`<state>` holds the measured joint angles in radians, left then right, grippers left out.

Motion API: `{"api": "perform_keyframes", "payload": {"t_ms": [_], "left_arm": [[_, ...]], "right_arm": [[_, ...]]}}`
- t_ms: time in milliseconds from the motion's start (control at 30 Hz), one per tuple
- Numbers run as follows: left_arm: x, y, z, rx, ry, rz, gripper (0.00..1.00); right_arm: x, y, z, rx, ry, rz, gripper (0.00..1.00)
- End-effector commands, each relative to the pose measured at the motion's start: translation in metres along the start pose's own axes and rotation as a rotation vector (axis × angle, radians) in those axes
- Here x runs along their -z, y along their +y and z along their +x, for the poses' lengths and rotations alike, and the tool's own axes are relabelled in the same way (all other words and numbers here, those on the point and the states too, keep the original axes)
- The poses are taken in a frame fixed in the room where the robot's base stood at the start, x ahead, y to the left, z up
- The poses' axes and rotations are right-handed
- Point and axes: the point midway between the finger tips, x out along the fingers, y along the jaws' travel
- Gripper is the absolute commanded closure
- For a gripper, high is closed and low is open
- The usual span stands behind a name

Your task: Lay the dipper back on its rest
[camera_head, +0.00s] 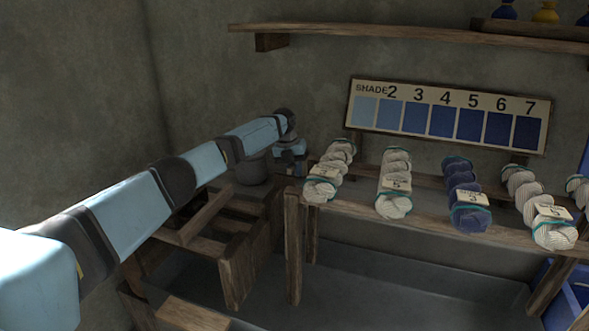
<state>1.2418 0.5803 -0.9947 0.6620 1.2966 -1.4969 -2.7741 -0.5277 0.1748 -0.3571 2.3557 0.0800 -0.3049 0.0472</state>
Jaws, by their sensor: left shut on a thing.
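My left arm reaches in from the left, over a wooden frame, to the left end of the skein bench. My left gripper (291,168) is at its far end, low beside a dark rounded vessel (252,169). It is small and dark there, and its fingers are hard to make out. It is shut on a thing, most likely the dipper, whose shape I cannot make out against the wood. I cannot pick out the dipper's rest. My right gripper is not in view.
The wooden frame (236,270) stands below my left arm. The bench (345,216) holds several tagged skeins, one dark blue (465,195), the others pale. A shade board (450,115) stands behind it. A shelf (400,36) runs above. A blue container (568,295) is at lower right.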

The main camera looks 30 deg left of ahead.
Motion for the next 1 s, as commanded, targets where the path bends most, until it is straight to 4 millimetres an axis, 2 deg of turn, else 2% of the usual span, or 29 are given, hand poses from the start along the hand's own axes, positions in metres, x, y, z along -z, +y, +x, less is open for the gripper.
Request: {"api": "perform_keyframes", "payload": {"t_ms": [367,400,500,833,1000], "left_arm": [[0.0,0.001,0.003,0.001,-0.001,0.0,1.0],[0.0,0.001,0.003,0.001,-0.001,0.0,0.79],[0.0,0.001,0.003,0.001,0.0,0.0,0.56],[0.0,0.001,0.0,0.001,0.0,0.0,0.56],[0.0,0.0,-0.024,0.002,-0.002,0.0,0.56]], "right_arm": [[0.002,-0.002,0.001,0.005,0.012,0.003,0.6],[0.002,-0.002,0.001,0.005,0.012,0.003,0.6],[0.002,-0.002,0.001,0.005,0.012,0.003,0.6],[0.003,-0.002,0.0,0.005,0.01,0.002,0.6],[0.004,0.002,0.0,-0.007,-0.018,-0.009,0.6]]}}
